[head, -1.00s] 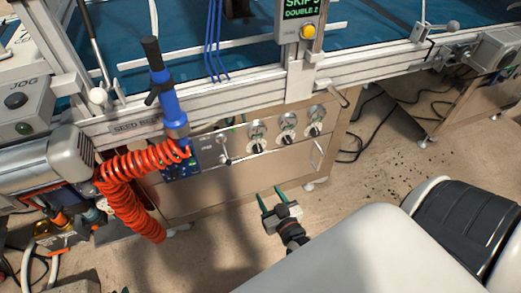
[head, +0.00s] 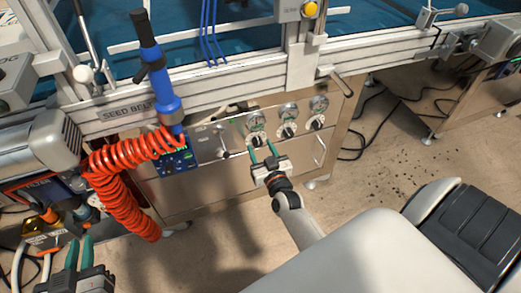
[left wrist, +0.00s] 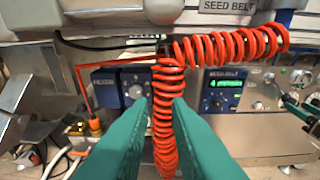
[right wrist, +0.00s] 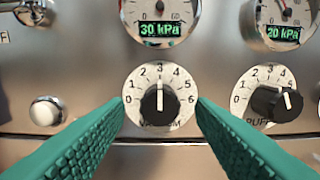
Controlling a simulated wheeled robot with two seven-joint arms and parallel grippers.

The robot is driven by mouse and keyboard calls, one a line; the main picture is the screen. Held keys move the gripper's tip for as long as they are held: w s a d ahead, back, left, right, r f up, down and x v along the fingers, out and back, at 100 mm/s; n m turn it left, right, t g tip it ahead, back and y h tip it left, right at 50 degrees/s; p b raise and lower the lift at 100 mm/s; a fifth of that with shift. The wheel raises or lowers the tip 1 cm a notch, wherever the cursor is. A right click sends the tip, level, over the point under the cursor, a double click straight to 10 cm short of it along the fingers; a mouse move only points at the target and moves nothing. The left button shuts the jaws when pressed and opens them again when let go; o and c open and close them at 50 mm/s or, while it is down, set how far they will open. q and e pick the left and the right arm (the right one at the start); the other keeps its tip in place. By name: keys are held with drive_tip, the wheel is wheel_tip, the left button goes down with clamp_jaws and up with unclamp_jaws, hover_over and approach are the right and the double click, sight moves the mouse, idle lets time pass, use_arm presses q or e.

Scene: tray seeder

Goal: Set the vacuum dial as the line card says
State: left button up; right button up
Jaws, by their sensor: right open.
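The vacuum dial (right wrist: 159,96) is a black knob on a white scale from 0 to 6; its white pointer stands straight up at 3. In the head view the dial (head: 257,141) is the leftmost of three on the steel panel. The gauge (right wrist: 161,28) above it reads 30 kPa. My right gripper (head: 263,153) is open in front of the panel, its green fingertips on either side of the dial in the right wrist view; contact cannot be told. My left gripper (head: 79,254) is open and empty at the lower left. I see no line card.
A second dial (right wrist: 277,100), labelled PUFF in part, stands to the right, its gauge (right wrist: 285,33) reading 20 kPa. A round button (right wrist: 46,111) is left of the vacuum dial. A red coiled hose (head: 122,200) hangs left of the panel, before my left gripper.

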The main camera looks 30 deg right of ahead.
drive_tip(key=shift+w+d, duration=0.15)
drive_tip(key=shift+w, duration=0.25)
use_arm(q)
drive_tip(key=shift+w+d+r+t, duration=0.1)
drive_tip(key=shift+w+r+t, duration=0.05)
drive_tip(key=shift+r+t, duration=0.2)
use_arm(e)
drive_tip(key=c, duration=1)
drive_tip(key=shift+o, duration=0.2)
drive_tip(key=m+p, duration=0.2)
drive_tip(key=m, duration=0.2)
drive_tip(key=shift+r, duration=0.1)
use_arm(q)
drive_tip(key=s+a+f+g+y, duration=0.2)
drive_tip(key=s+a+f+g, duration=0.1)
drive_tip(key=s+f+g, duration=0.3)
drive_tip(key=shift+s+f+g+p, duration=0.3)
drive_tip(key=shift+f+g, duration=0.35)
drive_tip(key=shift+f, duration=0.45)
use_arm(e)
drive_tip(key=shift+m, duration=0.9)
